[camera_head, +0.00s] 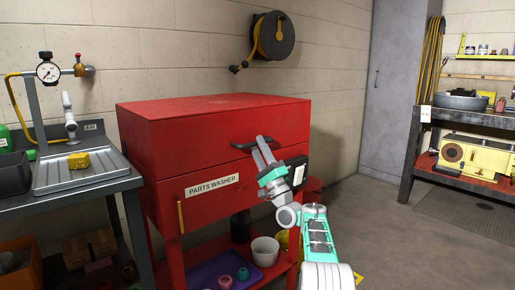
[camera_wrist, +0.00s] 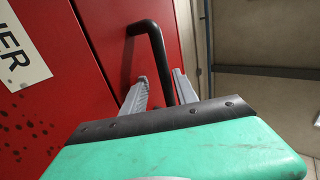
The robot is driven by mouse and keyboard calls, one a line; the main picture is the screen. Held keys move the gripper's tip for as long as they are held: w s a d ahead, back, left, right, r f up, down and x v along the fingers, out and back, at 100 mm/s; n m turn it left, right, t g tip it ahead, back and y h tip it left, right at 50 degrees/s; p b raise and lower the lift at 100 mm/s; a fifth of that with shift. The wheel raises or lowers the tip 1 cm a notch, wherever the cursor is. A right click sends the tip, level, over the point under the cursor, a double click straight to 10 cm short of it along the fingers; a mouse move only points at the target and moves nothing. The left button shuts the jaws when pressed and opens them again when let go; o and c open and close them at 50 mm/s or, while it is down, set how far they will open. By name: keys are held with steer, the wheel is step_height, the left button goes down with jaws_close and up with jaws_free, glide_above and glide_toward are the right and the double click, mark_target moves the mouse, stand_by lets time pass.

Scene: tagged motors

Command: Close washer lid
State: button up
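The red parts washer (camera_head: 221,199) stands in the middle of the head view, with a white "PARTS WASHER" label on its front. Its red lid (camera_head: 205,112) lies level on top, and I see no open gap at the seam below its front face. A black bar handle (camera_head: 243,146) is on the lid's front; it also shows in the wrist view (camera_wrist: 152,34). My gripper (camera_head: 261,142) is at the handle's right part. In the wrist view, my gripper's fingers (camera_wrist: 160,76) are apart, with the handle bar between them and visible space beside it. I cannot tell if they touch it.
A metal sink bench (camera_head: 82,176) with a yellow block stands at the left. The washer's lower shelf holds a white bucket (camera_head: 265,251) and a purple tray (camera_head: 219,266). A hose reel (camera_head: 275,36) hangs on the back wall. Floor to the right is clear up to a workbench (camera_head: 462,117).

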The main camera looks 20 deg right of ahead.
steer(key=shift+r, duration=0.15)
steer(key=v, duration=0.8)
steer(key=shift+w+a, duration=0.1)
steer(key=shift+a, duration=0.05)
